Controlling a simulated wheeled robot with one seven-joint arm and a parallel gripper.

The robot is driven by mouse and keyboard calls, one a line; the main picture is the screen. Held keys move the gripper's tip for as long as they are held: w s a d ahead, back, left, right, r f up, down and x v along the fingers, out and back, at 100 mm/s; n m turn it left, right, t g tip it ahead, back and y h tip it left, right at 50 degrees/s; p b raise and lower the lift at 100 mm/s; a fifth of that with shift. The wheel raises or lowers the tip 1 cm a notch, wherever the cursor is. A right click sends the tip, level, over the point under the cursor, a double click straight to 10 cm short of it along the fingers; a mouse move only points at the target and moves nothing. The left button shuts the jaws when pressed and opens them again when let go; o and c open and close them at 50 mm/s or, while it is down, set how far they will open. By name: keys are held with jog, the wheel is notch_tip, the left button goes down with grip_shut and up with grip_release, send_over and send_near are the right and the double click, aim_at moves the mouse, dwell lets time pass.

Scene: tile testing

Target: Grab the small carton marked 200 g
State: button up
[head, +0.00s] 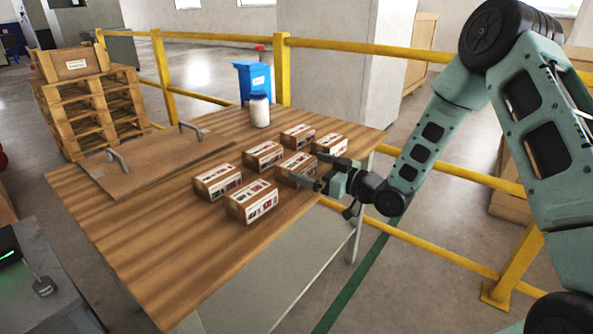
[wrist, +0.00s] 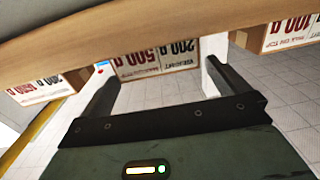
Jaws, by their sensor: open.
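Several small brown cartons with printed white labels stand in a cluster on the wooden table (head: 160,235). In the head view their weights are too small to read. In the wrist view the print is upside down: a 200 g marking (wrist: 178,50) is beside a 500 g marking between the finger lines; I cannot tell whether both are on one carton. My gripper (head: 314,169) is open and empty at the table's right side, its fingers pointing left towards the nearest carton (head: 293,167). In the wrist view the fingers (wrist: 158,70) show with nothing gripped.
Other cartons stand close by, including one marked 100 g (wrist: 291,32) at the wrist view's right. A white jar (head: 259,110) stands behind the cluster. A board with two handles (head: 150,165) lies at left. Yellow railings (head: 440,167) run behind the table. The table's front is clear.

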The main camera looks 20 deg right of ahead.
aim_at(297, 160)
jog(key=shift+b+x, duration=0.35)
jog(key=shift+x, duration=2.35)
jog(key=c, duration=0.8)
jog(key=shift+d, duration=0.1)
